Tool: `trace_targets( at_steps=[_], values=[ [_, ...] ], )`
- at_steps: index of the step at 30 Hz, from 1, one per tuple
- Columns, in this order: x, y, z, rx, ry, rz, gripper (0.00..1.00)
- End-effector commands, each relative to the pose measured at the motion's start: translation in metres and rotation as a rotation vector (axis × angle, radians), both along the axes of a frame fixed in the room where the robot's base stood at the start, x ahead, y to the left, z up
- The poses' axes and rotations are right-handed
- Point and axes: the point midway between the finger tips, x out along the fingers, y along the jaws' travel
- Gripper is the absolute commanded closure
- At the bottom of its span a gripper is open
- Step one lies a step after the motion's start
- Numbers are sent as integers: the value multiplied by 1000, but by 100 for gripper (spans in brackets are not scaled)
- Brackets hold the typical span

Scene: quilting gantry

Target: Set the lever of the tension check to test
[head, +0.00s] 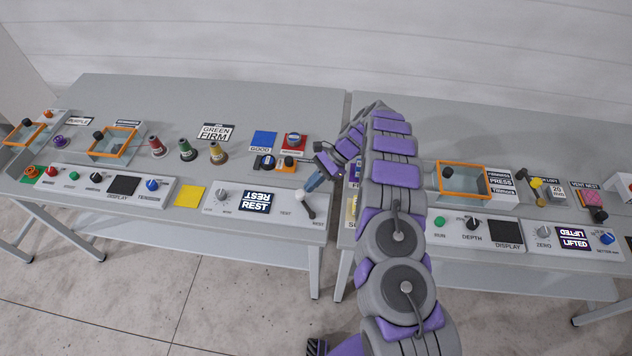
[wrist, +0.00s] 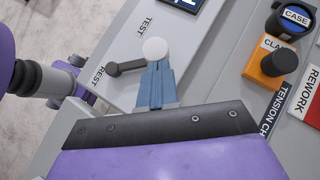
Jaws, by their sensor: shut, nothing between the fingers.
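The tension check panel (head: 270,220) is a pale box at the front of the left table, with a display (head: 255,202) reading REST.
An orange clamp block (wrist: 265,65) with a black knob and a blue CASE piece (wrist: 295,18) sit behind the panel. A yellow pad (head: 190,196) lies left of it. The right table (head: 400,150) holds more panels, and a narrow gap divides the tables.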

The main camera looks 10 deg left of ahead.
Motion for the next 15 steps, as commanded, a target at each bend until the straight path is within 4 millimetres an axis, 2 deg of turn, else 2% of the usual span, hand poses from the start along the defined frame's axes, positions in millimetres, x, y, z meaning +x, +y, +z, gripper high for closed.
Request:
trace_targets(
  at_steps=[15],
  values=[
    [-3, 15, 1, 1, -1, -1, 100]
  ],
)
